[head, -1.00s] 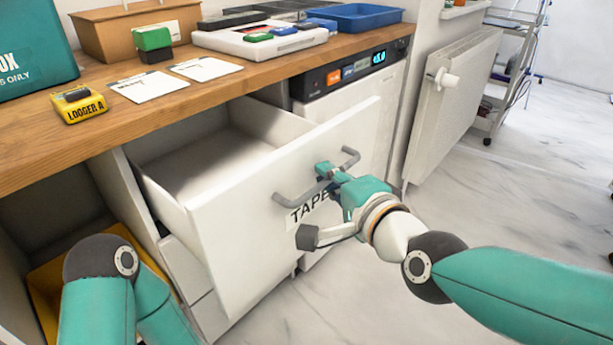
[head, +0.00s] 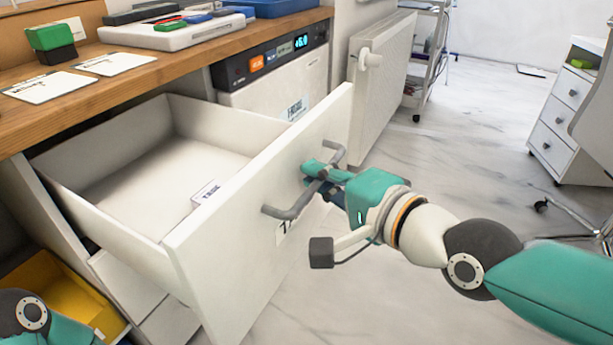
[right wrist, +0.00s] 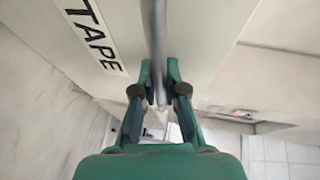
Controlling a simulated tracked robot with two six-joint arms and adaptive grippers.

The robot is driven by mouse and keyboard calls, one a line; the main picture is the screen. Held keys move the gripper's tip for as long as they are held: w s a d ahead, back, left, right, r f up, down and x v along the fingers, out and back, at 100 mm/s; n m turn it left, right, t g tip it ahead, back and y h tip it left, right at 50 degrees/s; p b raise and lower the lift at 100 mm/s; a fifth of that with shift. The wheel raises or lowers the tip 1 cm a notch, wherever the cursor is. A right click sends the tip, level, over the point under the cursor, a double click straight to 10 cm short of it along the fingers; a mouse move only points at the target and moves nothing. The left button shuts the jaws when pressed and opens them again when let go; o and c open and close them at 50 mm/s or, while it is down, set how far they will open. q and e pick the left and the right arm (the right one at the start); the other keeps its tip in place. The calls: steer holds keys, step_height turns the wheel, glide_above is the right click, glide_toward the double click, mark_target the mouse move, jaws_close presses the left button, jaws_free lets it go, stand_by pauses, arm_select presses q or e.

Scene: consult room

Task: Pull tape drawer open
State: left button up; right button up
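The white tape drawer (head: 255,225) is pulled well out from under the wooden counter. A small white labelled item (head: 206,193) lies inside by its front. Its grey bar handle (head: 285,212) crosses the front panel. My right gripper (head: 318,176) is at the handle. In the right wrist view the fingers of this gripper (right wrist: 160,92) are closed on both sides of the handle bar (right wrist: 158,45), beside the TAPE label (right wrist: 95,35). My left arm shows only in part at the lower left of the head view; its gripper is out of sight.
A yellow bin (head: 60,290) sits low at left. A fridge (head: 285,75) with a display stands behind the drawer, and a radiator (head: 380,65) beyond it. The counter (head: 100,90) holds cards and a white case (head: 170,35). The floor at right is mostly clear.

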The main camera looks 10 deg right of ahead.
steer(key=shift+o, duration=0.9)
steer(key=shift+f, duration=0.25)
steer(key=shift+r, duration=0.1)
steer(key=shift+s, duration=0.1)
steer(key=shift+s+d+r, duration=0.15)
steer(key=shift+s, duration=0.1)
steer(key=v, duration=1.1)
steer(key=shift+d, duration=0.1)
